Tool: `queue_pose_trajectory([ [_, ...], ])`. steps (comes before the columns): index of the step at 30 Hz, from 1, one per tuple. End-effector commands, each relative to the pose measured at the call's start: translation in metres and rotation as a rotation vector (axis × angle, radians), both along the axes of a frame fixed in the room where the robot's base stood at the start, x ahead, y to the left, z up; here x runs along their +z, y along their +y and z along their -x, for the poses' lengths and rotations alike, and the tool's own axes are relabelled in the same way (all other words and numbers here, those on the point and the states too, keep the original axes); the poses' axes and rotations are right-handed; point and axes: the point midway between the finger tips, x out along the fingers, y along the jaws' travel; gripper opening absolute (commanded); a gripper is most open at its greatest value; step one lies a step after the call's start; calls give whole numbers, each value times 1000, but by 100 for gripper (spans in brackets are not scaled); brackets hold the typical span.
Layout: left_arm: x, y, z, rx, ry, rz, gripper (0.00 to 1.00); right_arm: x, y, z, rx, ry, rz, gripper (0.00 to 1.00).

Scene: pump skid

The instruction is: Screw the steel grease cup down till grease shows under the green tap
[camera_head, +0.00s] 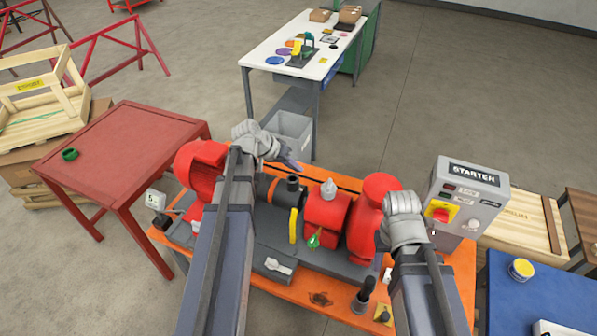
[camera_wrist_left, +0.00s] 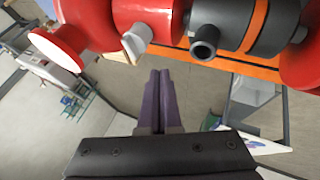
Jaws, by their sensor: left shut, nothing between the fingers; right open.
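The steel grease cup (camera_head: 329,188) stands upright on the red bearing housing (camera_head: 322,212) of the pump. In the left wrist view a pale grey cup-like part (camera_wrist_left: 138,38) sticks out from the red housing. The green tap (camera_head: 314,239) is low on the near side of that housing; I cannot make out any grease under it. My left gripper (camera_head: 298,167) is shut and empty, behind and left of the cup, apart from it; its closed fingers (camera_wrist_left: 160,73) show in the left wrist view. My right gripper (camera_head: 383,241) is open beside the red pump casing, its fingers mostly hidden.
The red motor (camera_head: 202,165) and a black coupling part share the orange skid (camera_head: 310,295). A yellow guard (camera_head: 293,226) stands left of the housing. The grey starter box (camera_head: 463,200) is close on the right. A red table (camera_head: 115,150) stands left, a white bench (camera_head: 285,50) behind.

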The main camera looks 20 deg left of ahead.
Motion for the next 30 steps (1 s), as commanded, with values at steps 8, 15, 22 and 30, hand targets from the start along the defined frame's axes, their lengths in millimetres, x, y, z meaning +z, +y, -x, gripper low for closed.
queue_pose_trajectory([
  [8, -48, -21, -23, -3, 0, 0, 0, -48, 0, 0, 11, -1, 1, 50],
  [15, -59, -46, -33, -5, 1, -1, 0, -59, 0, -1, 9, -2, 0, 50],
  [22, -59, -66, -37, -2, 1, -1, 0, -59, 0, -1, 9, -1, 0, 50],
  [30, -59, -70, -37, -2, 0, -1, 0, -59, 0, -1, 9, -1, 0, 50],
])
